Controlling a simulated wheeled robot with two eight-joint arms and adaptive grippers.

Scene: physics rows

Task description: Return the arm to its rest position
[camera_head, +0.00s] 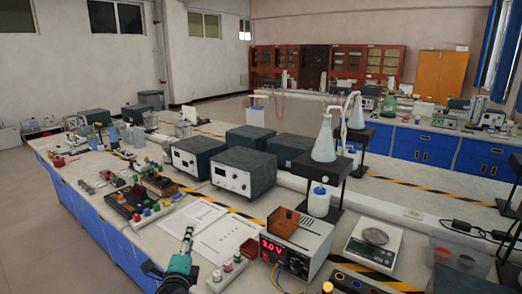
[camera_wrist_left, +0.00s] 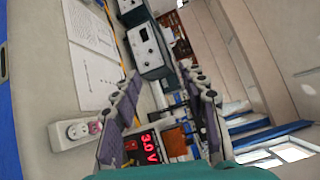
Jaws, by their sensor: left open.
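My left gripper (camera_head: 187,237) shows at the lower middle of the head view, above the front edge of the lab bench (camera_head: 152,237). Its teal wrist is at the bottom. In the left wrist view the two dark jointed fingers of the gripper (camera_wrist_left: 165,88) stand wide apart. Nothing is between them; the bench and its devices show behind. My right gripper is in neither view.
A power supply (camera_head: 312,240) with a red display stands right of the left gripper, and a small terminal block (camera_head: 228,268) lies close by. Paper sheets (camera_head: 215,235) lie behind. A balance (camera_head: 373,243) and a flask (camera_head: 325,143) on a stand are farther right.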

